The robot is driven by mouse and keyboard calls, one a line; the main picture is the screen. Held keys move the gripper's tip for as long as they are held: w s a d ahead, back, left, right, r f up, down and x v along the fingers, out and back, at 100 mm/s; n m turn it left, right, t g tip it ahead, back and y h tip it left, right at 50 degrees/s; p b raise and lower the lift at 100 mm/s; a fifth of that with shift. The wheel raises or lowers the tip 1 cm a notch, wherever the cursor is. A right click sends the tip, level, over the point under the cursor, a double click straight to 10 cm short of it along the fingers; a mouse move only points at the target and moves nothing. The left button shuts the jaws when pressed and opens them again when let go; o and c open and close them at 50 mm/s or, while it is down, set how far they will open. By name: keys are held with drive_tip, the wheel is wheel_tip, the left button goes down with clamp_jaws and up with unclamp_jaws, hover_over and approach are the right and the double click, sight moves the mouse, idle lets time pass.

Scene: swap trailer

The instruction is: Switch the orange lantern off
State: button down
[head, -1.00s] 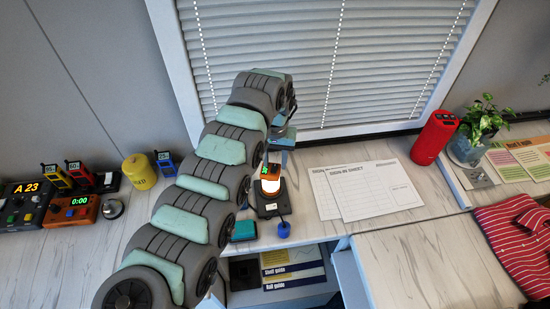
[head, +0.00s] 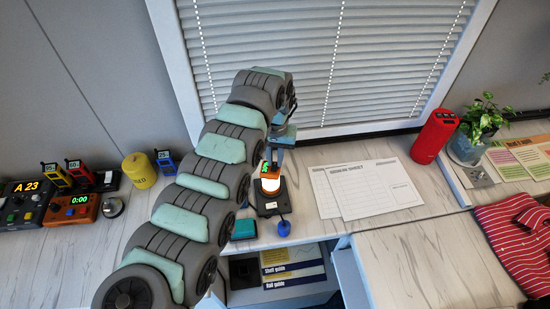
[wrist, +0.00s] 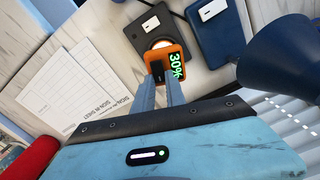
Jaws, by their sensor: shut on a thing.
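The orange lantern (head: 270,186) stands upright on a dark base plate on the counter. Its white band glows in the head view. In the wrist view its orange top (wrist: 178,53) carries a green "30%" display and a small black part, apparently a knob. My gripper (wrist: 165,78) points down at the lantern's top, its two blue fingers closed about the black knob. The fingers partly hide it, so the exact contact is unclear. In the head view my gripper (head: 274,162) is directly above the lantern, reaching its top.
A teal box (head: 243,229) and a blue object (head: 284,228) are close to the lantern's base. Sign-in sheets (head: 374,190) lie to the right. A red cylinder (head: 434,137) stands farther right. Window blinds (head: 350,50) rise behind.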

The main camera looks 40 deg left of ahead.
drive_tip(key=shift+a+f, duration=0.1)
drive_tip(key=shift+t+y+b, duration=0.3)
drive_tip(key=shift+t+b, duration=0.1)
drive_tip(key=shift+b, duration=0.05)
drive_tip(key=shift+w+d+r+m+t+b, duration=0.15)
drive_tip(key=shift+w+d+b, duration=0.05)
drive_tip(key=shift+w, duration=0.2)
drive_tip(key=shift+w+d+r+m+t+b, duration=0.15)
drive_tip(key=shift+w+d+b, duration=0.05)
drive_tip(key=shift+w, duration=0.15)
drive_tip(key=shift+w+r+y+b, duration=0.3)
drive_tip(key=shift+b, duration=0.2)
drive_tip(key=shift+t, duration=0.3)
drive_tip(key=s+f+b, duration=0.1)
drive_tip(key=s+b, duration=0.1)
drive_tip(key=shift+b, duration=0.3)
drive_tip(key=shift+s+f+t+y+b, duration=0.15)
drive_tip(key=shift+s+t+y+b, duration=0.15)
drive_tip(key=shift+b, duration=0.55)
drive_tip(key=shift+s+r, duration=0.1)
drive_tip(key=shift+r, duration=0.15)
